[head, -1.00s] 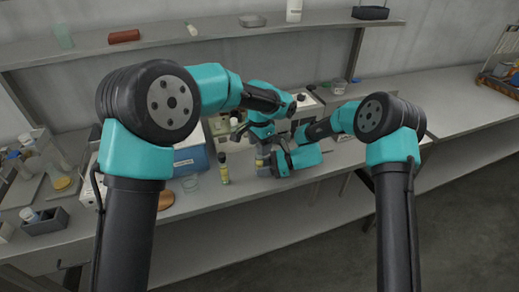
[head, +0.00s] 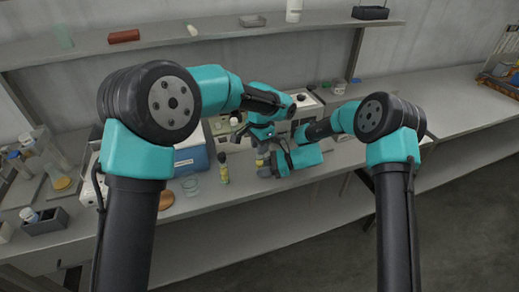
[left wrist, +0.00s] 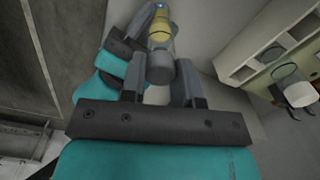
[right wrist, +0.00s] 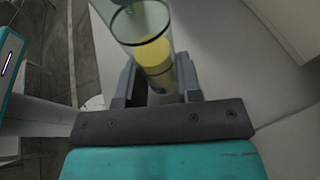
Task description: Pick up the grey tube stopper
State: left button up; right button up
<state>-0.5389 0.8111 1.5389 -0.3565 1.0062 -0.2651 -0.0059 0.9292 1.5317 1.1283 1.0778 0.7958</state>
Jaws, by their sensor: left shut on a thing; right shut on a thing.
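The grey tube stopper (left wrist: 160,69) shows in the left wrist view between the fingertips of my left gripper (left wrist: 161,82), which is shut on it. Just beyond it, in line with it, is a clear tube with yellow contents (left wrist: 160,30). In the right wrist view my right gripper (right wrist: 155,88) is shut on this tube (right wrist: 155,55); its upper end runs toward the top edge. I cannot tell whether stopper and tube still touch. In the head view both grippers meet near the bench's front edge, and the arms largely hide the stopper.
A yellow-labelled vial (head: 224,170) stands just left of the grippers. A glass beaker (head: 190,185) and a blue-and-white device (head: 190,158) are farther left. A white device with a dark knob (head: 305,100) is behind the arms. The bench on the right (head: 450,105) is mostly clear.

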pick_arm(q)
jog(key=shift+c, duration=0.8)
notch_tip(320, 180, up, 10)
jog(key=shift+r, duration=0.15)
dwell(0.4)
notch_tip(320, 180, up, 5)
jog(key=shift+f, duration=0.1)
dwell(0.6)
pick_arm(e)
jog(key=o, duration=0.8)
